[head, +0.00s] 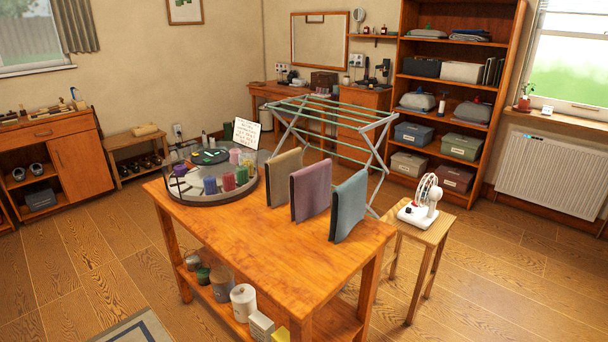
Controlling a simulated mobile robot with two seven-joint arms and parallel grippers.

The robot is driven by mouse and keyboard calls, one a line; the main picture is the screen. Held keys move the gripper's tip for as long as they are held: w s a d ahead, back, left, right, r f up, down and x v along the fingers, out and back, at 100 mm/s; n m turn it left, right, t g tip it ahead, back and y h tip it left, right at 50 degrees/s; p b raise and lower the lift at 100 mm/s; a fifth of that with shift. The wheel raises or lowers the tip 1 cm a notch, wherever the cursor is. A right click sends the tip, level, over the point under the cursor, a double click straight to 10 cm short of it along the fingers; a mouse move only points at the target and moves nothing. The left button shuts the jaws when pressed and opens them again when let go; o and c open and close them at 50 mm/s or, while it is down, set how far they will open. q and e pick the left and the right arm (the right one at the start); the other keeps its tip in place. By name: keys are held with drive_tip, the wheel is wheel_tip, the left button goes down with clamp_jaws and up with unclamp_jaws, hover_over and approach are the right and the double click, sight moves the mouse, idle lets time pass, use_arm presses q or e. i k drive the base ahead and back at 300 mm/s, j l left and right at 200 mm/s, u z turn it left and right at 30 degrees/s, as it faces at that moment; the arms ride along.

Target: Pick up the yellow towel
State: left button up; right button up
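A dull yellow-beige towel (283,179) stands upright on the wooden table (240,238), with a dark edge along its left side. It is the leftmost of three similar towels in a row. A mauve towel (312,190) is to its right, and a blue-grey towel (348,208) stands further right, near the table's right end. Whatever holds the towels upright is hidden. Neither of my grippers is in view.
A round tray (202,200) with colored candles and a sign (246,133) is left of the towels. A drying rack (335,125) stands behind the table. The table's front is clear.

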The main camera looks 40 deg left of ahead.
sight(277, 169)
drive_tip(key=j+z, duration=0.2)
drive_tip(key=j, duration=0.25)
drive_tip(key=k+j+z, duration=0.2)
drive_tip(key=j, duration=0.2)
drive_tip(key=k+j, duration=0.1)
drive_tip(key=j, duration=0.35)
drive_tip(key=k+j+z, duration=0.1)
drive_tip(key=j, duration=0.35)
drive_tip(key=k+j, duration=0.1)
drive_tip(key=j, duration=0.35)
drive_tip(key=k+j+z, duration=0.1)
drive_tip(key=j, duration=0.35)
